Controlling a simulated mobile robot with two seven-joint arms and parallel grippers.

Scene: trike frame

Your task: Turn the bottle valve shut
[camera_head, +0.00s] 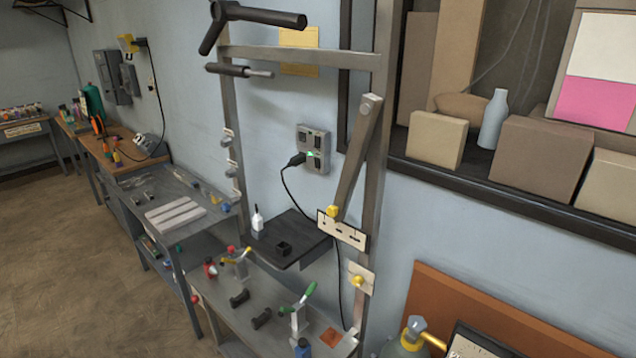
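A grey-green gas bottle (396,349) stands at the bottom edge, right of centre; only its rounded top shows and the rest is cut off. On it sits a valve (414,326) with a pale grey-blue top and a yellowish stem or lever reaching down to the right. I cannot tell from this view whether the valve is open or shut. Neither of my grippers is in view, and nothing is seen touching the bottle.
A dark-edged board (475,344) stands close to the bottle's right, with a brown panel (500,310) behind. A steel post frame (375,180) rises to the left, beside a workbench (235,290) carrying clamps. Open floor (70,260) lies at the left.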

